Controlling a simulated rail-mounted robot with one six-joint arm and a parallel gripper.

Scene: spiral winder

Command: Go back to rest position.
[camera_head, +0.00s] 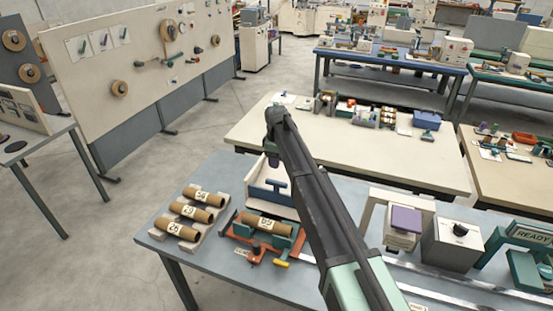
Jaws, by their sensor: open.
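My dark arm reaches from the bottom right up and back over the blue-grey workbench (207,247). Its far end bends downward, and my gripper (281,165) hangs there, small and partly hidden by the arm. It is open, and I see nothing held in it. Below it stands a pale box-like holder (256,197) with a blue T-shaped piece (277,186). I cannot tell the exact gap between them.
Several numbered brown rolls lie on a pale rack (184,236). Another roll (264,225) rests in a red-and-green fixture (239,231). A cream table (262,126) lies behind.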

